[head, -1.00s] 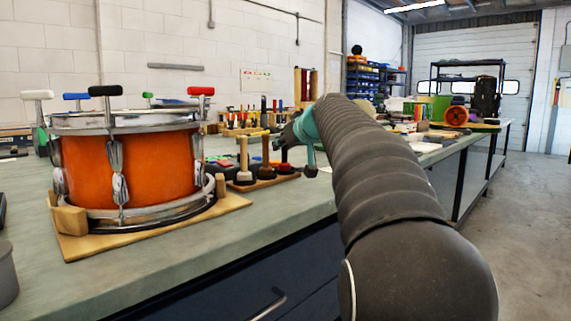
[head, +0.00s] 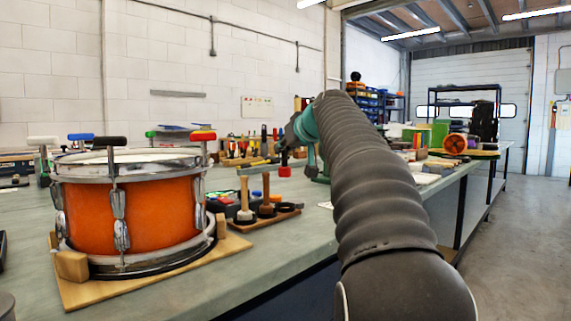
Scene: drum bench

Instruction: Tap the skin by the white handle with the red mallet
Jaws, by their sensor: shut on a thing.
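The orange drum (head: 150,218) stands at the left, its pale skin (head: 140,156) seen almost edge-on. Around its rim are T-shaped handles: the white handle (head: 43,141) at far left, a blue one (head: 80,136), a black one (head: 109,142), a green one (head: 151,134) and a red one (head: 203,135). My gripper (head: 287,147) is right of the drum, above the bench, shut on the red mallet (head: 285,172). The mallet's red head hangs below the fingers; its handle is mostly hidden.
A wooden base (head: 85,292) carries the drum. Racked tools and boxes line the back. The bench is bare in front of the stand.

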